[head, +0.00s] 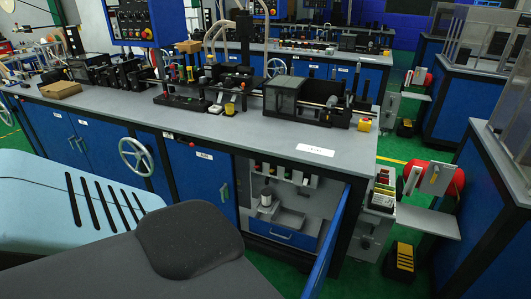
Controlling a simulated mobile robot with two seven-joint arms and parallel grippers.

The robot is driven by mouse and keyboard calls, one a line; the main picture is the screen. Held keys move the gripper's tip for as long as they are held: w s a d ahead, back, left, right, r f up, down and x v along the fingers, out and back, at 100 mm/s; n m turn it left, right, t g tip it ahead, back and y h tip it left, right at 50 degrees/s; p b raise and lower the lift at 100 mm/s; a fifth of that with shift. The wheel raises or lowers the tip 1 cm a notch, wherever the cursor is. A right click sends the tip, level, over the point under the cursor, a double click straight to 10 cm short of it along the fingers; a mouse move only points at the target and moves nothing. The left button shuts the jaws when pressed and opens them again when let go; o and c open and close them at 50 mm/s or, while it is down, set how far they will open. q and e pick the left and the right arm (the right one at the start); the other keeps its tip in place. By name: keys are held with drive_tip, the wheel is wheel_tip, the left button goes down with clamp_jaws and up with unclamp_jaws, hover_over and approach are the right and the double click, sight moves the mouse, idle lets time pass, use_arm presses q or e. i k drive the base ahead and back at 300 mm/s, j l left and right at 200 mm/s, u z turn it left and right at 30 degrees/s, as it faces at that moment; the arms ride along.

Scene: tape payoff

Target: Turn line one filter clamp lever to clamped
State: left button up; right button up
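I cannot pick out the filter clamp lever for certain in the head view. The near blue bench (240,125) with a grey top carries the closest line of machinery. A dark machine with a clear cover (290,97) sits toward its right end. Small dark fixtures (185,100) with yellow parts stand at its middle. Parts there are too small to tell a lever or its position. Neither of my grippers is in view.
A cabinet under the bench's right end is open, its blue door (328,240) swung outward. A spoked handwheel (136,157) projects from the bench front. A red rounded unit (446,179) stands right of the bench. Green floor (400,150) shows in the right aisle.

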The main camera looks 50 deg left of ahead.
sight(296, 191)
drive_tip(key=i+l+u, duration=0.1)
drive_tip(key=u, duration=0.3)
drive_tip(key=i+l+u, duration=0.1)
drive_tip(key=u, duration=0.3)
drive_tip(key=l+u, duration=0.3)
drive_tip(key=u, duration=0.15)
drive_tip(key=l+u, duration=0.35)
drive_tip(key=i+l+u, duration=0.1)
drive_tip(key=l+u, duration=0.3)
